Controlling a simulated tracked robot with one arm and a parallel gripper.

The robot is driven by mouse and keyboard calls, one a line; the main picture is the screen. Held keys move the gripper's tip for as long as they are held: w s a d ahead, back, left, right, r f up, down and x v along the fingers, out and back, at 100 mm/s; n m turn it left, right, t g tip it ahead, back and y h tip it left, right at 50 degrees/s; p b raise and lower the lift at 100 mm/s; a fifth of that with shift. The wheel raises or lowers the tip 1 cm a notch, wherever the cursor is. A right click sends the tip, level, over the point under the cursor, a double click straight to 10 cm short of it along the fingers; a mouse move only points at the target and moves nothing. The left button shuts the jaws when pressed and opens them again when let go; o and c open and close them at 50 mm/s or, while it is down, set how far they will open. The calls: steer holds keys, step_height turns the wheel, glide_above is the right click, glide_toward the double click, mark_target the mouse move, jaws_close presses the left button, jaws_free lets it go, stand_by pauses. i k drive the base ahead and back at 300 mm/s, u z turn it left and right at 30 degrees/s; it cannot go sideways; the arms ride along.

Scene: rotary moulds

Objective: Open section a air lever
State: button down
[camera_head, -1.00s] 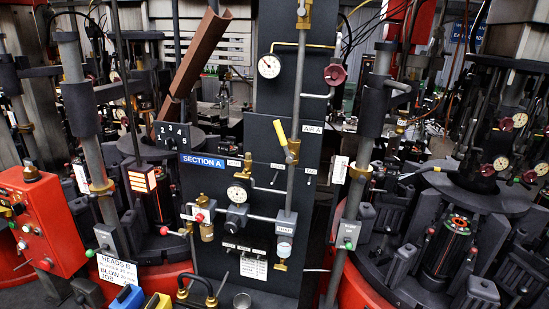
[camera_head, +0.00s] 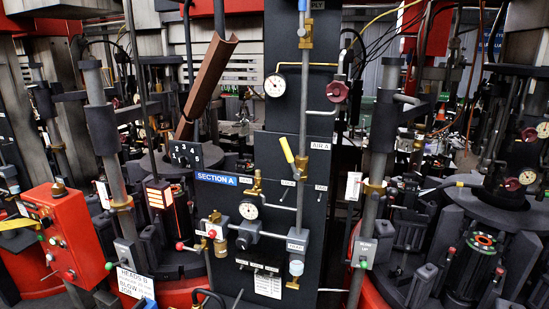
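The section A panel is a dark upright board (camera_head: 272,100) in the middle of the view, with a blue "SECTION A" sign (camera_head: 216,179). A yellow lever (camera_head: 287,150) sits on the vertical grey pipe (camera_head: 301,112) of this panel. It slants, with its upper end to the left and its lower end at the brass valve body (camera_head: 301,162). An "AIR A" label (camera_head: 320,146) is just right of the valve. My gripper is not in view, and nothing touches the lever.
A gauge (camera_head: 275,85) and a dark red knob (camera_head: 337,91) are above the lever. A lower gauge (camera_head: 248,210) and fittings are below. A slanted brown chute (camera_head: 207,85) is at left. A red control box (camera_head: 62,228) stands lower left. Machinery crowds both sides.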

mark_target(297, 173)
steer(key=z, duration=0.05)
steer(key=i, duration=1)
steer(key=u, duration=0.05)
